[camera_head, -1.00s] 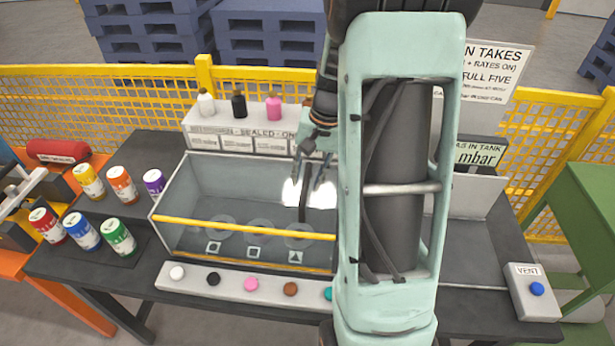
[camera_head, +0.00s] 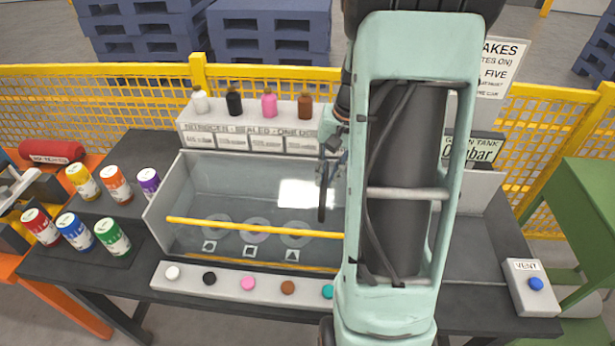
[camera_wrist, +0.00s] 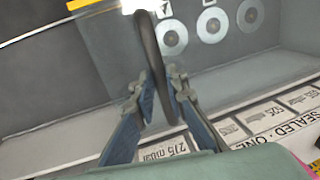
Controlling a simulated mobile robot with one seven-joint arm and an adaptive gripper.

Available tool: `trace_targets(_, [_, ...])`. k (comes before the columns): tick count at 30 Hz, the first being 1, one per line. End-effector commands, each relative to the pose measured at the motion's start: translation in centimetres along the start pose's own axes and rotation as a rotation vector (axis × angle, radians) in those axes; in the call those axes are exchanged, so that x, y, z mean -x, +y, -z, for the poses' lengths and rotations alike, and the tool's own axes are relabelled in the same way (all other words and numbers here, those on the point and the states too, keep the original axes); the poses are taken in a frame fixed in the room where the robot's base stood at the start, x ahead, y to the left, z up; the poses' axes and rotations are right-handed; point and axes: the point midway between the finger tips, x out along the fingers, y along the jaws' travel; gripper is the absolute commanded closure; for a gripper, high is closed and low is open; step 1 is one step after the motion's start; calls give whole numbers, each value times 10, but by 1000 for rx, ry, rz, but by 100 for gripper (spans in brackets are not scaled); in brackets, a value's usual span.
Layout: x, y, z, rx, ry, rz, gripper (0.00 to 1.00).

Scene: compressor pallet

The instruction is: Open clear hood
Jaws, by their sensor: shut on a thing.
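The clear hood lies over the grey open-topped box (camera_head: 165,190). Its yellow front bar (camera_head: 230,225) shows in the head view, and its left end stands a little right of the box's left wall. The bar's right end passes behind my arm. My gripper (camera_head: 330,168) is over the right part of the box, shut on a dark curved handle (camera_head: 321,205). In the wrist view, both fingers (camera_wrist: 160,90) close around this black handle (camera_wrist: 147,45), and a piece of the yellow bar (camera_wrist: 88,5) shows at the top. The hood's right end is hidden.
Bottles (camera_head: 269,105) stand on a shelf behind the box. A button strip (camera_head: 230,285) lies in front. Several coloured cans (camera_head: 76,232) stand at left. A vent button box (camera_head: 530,287) is at right. A yellow mesh fence (camera_head: 100,95) runs behind.

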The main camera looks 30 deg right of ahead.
Motion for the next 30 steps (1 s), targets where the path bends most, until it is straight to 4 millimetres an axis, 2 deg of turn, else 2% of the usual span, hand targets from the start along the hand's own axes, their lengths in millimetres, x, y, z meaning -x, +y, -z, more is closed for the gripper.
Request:
trace_targets(1, [1, 18, 1, -9, 5, -1, 100])
trace_targets(21, [51, 253, 0, -9, 3, -4, 100])
trace_targets(30, [69, 333, 0, -7, 4, -4, 100])
